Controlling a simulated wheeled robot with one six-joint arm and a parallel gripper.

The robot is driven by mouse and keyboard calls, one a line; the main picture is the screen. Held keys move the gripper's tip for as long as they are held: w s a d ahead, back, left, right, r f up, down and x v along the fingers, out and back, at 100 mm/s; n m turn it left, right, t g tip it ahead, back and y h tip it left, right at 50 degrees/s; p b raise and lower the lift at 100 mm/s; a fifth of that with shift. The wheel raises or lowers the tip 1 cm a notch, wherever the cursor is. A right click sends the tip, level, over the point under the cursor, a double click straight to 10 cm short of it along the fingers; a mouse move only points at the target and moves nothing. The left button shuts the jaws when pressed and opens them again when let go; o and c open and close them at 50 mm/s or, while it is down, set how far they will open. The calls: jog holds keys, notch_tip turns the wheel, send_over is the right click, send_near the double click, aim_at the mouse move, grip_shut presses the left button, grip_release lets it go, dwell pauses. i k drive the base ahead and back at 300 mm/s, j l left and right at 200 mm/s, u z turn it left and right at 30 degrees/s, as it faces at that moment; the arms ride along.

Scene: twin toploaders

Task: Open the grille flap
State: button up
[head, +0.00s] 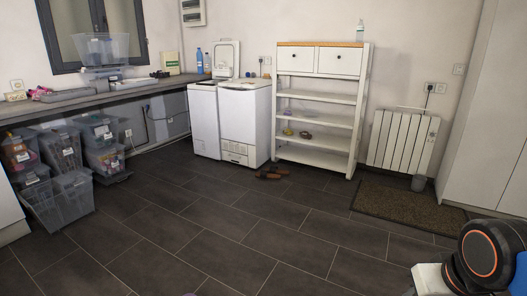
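Two white toploader machines stand side by side against the back wall, the left one (204,122) and the right one (238,115). A raised lid (228,58) stands upright behind their tops; I cannot tell for certain which machine it belongs to. Low on the right machine's front is a panel with a grille-like flap (235,157), near the floor. It looks shut, but it is small at this distance. The left machine's lower front shows no clear flap. My gripper is not in view; only part of my arm shows at the bottom right, far from the machines.
Brown shoes (272,173) lie on the floor right of the machines, before a white shelf unit (318,103). A doormat (405,207) lies below a radiator (403,141). Clear plastic crates (60,205) are stacked at left under the counter (110,92). The middle tiled floor is clear.

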aim_at(228, 146)
jog(key=i, duration=0.75)
jog(key=i+u, duration=0.15)
jog(key=i, duration=1.4)
jog(key=i+l+u, duration=0.15)
jog(key=i, duration=0.6)
jog(key=i+l, duration=0.15)
jog(key=i, duration=0.6)
jog(key=i+l+u, duration=0.1)
jog(key=i+u, duration=0.2)
jog(key=i+l+u, duration=0.2)
jog(key=i+u, duration=0.15)
jog(key=i, duration=0.1)
